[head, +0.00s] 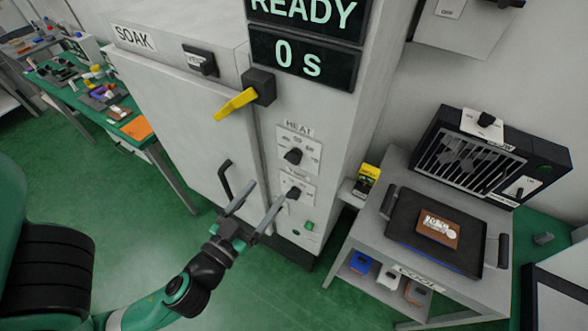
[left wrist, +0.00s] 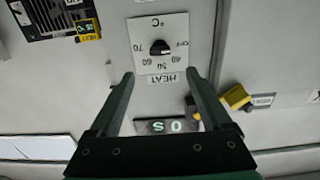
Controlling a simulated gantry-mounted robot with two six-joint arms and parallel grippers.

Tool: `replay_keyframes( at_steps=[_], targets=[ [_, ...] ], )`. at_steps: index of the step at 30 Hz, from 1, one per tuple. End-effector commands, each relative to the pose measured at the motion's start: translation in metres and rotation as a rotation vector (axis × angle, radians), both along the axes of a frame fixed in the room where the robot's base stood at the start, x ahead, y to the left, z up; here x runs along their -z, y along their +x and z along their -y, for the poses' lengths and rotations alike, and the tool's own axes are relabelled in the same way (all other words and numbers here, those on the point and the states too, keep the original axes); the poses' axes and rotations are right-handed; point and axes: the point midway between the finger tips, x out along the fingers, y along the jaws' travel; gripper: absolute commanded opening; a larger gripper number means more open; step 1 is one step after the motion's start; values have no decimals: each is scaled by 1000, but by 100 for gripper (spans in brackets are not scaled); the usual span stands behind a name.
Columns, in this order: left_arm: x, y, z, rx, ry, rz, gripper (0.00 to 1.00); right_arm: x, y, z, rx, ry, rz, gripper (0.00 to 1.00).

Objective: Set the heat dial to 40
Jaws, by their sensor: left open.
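The heat dial is a black knob (head: 293,156) on a white plate marked HEAT, on the front of the grey SOAK cabinet. In the left wrist view the knob (left wrist: 160,47) appears upside down, with OFF, 40, 50, 60 and 70 around it. I cannot tell for certain which mark it points to. My left gripper (head: 269,191) is open and empty in front of the cabinet. In the left wrist view its fingers (left wrist: 159,73) stand wide apart on either side below the knob, not touching it. My right gripper is not in view.
A second dial (head: 294,192) sits just below the heat dial. A yellow-handled lever (head: 237,102) and a black door handle (head: 225,180) stick out from the cabinet. The display (head: 303,60) reads READY, 0 s. A cart (head: 390,250) with a black tray stands at right.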

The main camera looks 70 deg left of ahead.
Motion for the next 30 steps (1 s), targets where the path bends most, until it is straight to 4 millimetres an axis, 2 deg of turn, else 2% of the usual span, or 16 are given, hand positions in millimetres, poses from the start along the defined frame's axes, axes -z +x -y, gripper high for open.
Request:
replay_keyframes(
  at_steps=[5,10,15,21,30],
  targets=[
    [1,6,-5,-6,-6,-1,82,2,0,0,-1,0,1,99],
    [0,23,-19,-8,-2,7,82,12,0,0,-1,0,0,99],
    [-7,57,-44,-6,1,4,82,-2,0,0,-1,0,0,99],
    [-3,85,-64,-1,-1,2,82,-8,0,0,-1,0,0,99],
    [-2,93,-70,1,-2,1,82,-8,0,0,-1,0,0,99]
  ],
)
